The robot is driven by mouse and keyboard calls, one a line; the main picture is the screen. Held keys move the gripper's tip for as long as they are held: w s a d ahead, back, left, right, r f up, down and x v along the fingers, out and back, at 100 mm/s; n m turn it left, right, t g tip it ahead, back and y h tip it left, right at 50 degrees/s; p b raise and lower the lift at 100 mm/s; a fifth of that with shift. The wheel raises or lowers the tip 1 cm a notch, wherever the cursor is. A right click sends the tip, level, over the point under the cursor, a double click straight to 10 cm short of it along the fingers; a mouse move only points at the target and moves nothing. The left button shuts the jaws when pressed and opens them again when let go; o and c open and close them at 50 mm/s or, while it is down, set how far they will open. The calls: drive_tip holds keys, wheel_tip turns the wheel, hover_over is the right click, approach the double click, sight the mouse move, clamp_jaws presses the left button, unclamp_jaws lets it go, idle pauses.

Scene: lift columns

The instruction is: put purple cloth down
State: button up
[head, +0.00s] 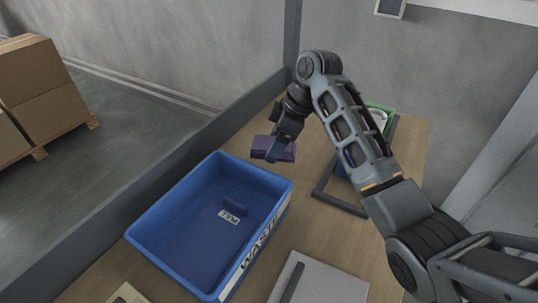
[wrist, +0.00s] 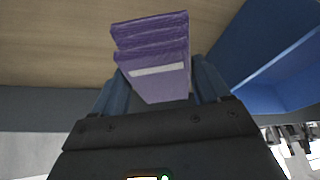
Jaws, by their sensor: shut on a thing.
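A folded purple cloth (head: 274,148) shows in the head view at the end of my arm, behind the blue bin. In the wrist view the cloth (wrist: 155,55) fills the space between the two fingers and has a pale strip across it. My gripper (head: 281,145) is shut on the cloth; in the wrist view the fingers (wrist: 152,85) stand on both sides of it. The wooden table top shows beyond the cloth. I cannot tell whether the cloth touches the table.
A dark frame (head: 325,190) and a green-rimmed container (head: 386,109) are to the right. A grey flat box (head: 318,284) lies at the front. Bare table (head: 310,165) shows right of the cloth.

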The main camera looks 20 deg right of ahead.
sight(269, 167)
drive_tip(key=shift+w+a+f, duration=0.3)
drive_tip(key=shift+a+f, duration=0.1)
drive_tip(key=shift+a, duration=0.3)
drive_tip(key=shift+f+p, duration=0.4)
drive_tip(key=shift+f, duration=1.7)
drive_tip(key=shift+f, duration=0.15)
drive_tip(key=o, duration=0.9)
drive_tip(key=b+v, duration=0.1)
drive_tip(key=v, duration=1.1)
drive_tip(key=shift+s, duration=0.15)
